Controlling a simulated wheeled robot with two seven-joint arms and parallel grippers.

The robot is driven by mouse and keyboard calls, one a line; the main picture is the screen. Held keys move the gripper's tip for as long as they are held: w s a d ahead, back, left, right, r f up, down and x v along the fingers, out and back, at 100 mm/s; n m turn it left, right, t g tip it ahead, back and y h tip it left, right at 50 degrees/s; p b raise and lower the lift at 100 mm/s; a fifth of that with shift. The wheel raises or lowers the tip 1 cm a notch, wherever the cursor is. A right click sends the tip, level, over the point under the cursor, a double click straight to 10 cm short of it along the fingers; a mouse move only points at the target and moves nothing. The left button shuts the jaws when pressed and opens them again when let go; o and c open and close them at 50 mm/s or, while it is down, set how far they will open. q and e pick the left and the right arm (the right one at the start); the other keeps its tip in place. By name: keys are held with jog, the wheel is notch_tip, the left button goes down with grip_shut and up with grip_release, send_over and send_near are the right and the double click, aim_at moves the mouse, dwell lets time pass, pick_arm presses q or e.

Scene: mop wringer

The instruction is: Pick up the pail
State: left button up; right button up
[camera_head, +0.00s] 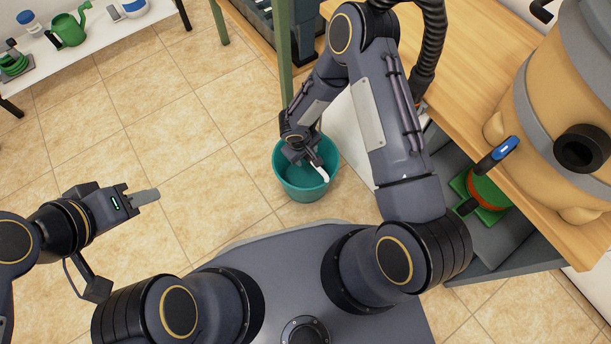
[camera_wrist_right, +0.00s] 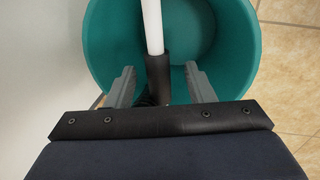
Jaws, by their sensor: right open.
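The teal pail (camera_head: 302,184) stands upright on the tiled floor in the middle of the head view. In the right wrist view the pail (camera_wrist_right: 233,45) fills the upper middle, its round opening facing the camera. My right gripper (camera_wrist_right: 157,86) is open over the pail's opening. A white bar with a black end (camera_wrist_right: 152,25) shows between its two fingers; I cannot tell whether they touch it. In the head view the right gripper (camera_head: 314,164) hides part of the pail. My left gripper (camera_head: 146,197) is over bare floor at the left, well apart from the pail; its finger gap is not clear.
A wooden bench (camera_head: 463,75) with a large tan vacuum-like tank (camera_head: 560,100) stands at the right. A green post (camera_head: 285,50) rises behind the pail. A white shelf (camera_head: 100,38) with a green watering can (camera_head: 69,29) is at the far left. The floor left of the pail is clear.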

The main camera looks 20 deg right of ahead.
jog(key=f, duration=0.1)
jog(key=f+b, duration=0.1)
jog(key=f, duration=0.2)
jog(key=shift+w+d, duration=0.3)
jog(key=shift+d, duration=0.05)
jog(key=shift+c, duration=0.3)
grip_shut()
